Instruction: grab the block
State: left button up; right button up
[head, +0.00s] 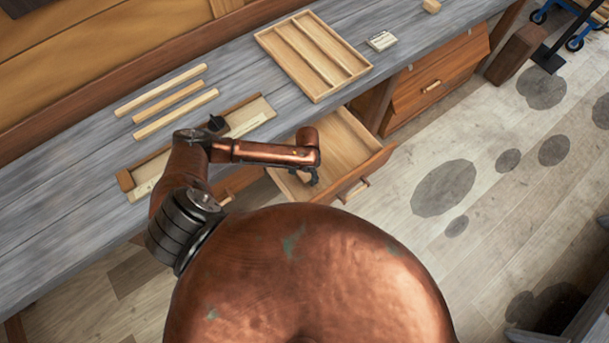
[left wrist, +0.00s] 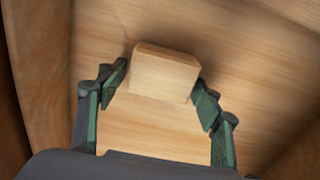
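A pale wooden block (left wrist: 163,75) lies on the wooden floor of the open drawer (head: 372,165). My left gripper (left wrist: 160,75) is open, with its green-padded fingers on either side of the block's near part. The fingertips are very close to its sides; I cannot tell whether they touch it. In the head view the left gripper (head: 309,178) reaches down into the drawer, and my arm hides the block there. My right gripper is not in view.
A grey bench top (head: 70,200) holds several wooden strips (head: 168,100), a compartment tray (head: 313,55), a small labelled box (head: 381,41) and another small wooden block (head: 431,6). The drawer walls surround the gripper closely.

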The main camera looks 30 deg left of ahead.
pick_arm(q)
jog(key=c, duration=0.9)
